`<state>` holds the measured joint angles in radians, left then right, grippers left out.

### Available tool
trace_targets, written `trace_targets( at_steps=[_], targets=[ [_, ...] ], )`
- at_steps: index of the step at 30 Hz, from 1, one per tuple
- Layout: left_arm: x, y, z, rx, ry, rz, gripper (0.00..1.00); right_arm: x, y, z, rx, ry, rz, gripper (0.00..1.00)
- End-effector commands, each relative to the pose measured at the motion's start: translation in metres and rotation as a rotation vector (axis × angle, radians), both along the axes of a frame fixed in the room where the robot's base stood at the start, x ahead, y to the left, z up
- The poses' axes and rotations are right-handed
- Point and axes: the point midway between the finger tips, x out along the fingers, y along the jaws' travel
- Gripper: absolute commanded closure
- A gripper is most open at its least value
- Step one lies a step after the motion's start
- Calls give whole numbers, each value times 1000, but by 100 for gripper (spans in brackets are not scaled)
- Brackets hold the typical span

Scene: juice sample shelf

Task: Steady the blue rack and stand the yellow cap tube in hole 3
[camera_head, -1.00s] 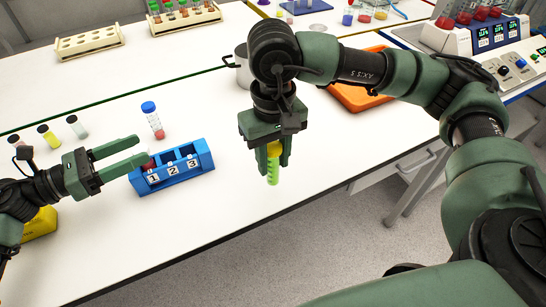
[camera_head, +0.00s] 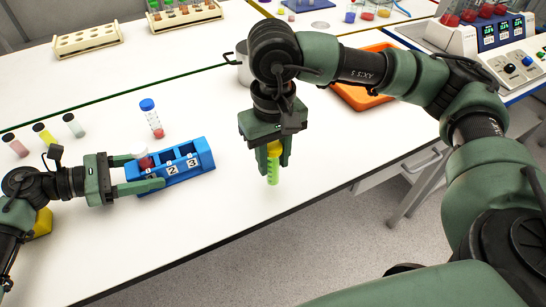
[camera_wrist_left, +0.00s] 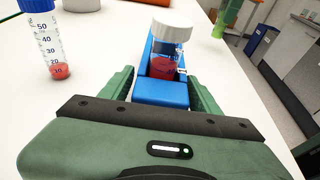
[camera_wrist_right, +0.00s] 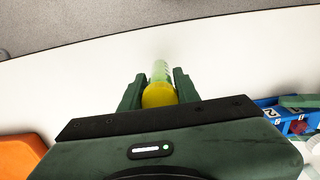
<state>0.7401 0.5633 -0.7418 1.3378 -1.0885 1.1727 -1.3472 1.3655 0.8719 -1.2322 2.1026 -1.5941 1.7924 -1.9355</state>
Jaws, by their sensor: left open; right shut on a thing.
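The blue rack (camera_head: 183,161) stands on the white table, with labels 2 and 3 visible on its front. A white cap tube with red contents (camera_wrist_left: 167,52) stands in the rack's end nearest my left gripper, at hole 1. My left gripper (camera_head: 148,171) is open, its fingers on either side of that rack end; contact cannot be told. The rack also shows between the fingers in the left wrist view (camera_wrist_left: 160,92). My right gripper (camera_head: 275,160) is shut on the yellow cap tube (camera_head: 273,170), which hangs upright, green end down, right of the rack. Its yellow cap faces the right wrist camera (camera_wrist_right: 159,95).
A blue cap tube (camera_head: 152,118) stands behind the rack. Several small tubes (camera_head: 44,133) stand at the left. An orange tray (camera_head: 362,95) and a metal pot (camera_head: 243,62) are further back. The table's front edge is below the held tube.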

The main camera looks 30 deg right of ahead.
Motion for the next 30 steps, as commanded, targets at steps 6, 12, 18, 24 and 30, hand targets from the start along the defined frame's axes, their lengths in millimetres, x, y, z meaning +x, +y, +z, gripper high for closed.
trace_targets(
  at_steps=[6,12,18,24,30],
  targets=[
    [1,-27,-11,-1,-2,0,38,0,0,-18,0,0,0,100],
    [1,-38,-13,0,0,1,38,0,0,-23,0,0,0,100],
    [1,-40,-13,0,-1,2,38,0,0,-23,0,0,0,100],
    [1,-40,-12,0,-1,2,58,0,0,-23,0,0,0,100],
    [1,-40,-13,0,-1,2,76,0,0,-22,0,0,0,100]
  ],
)
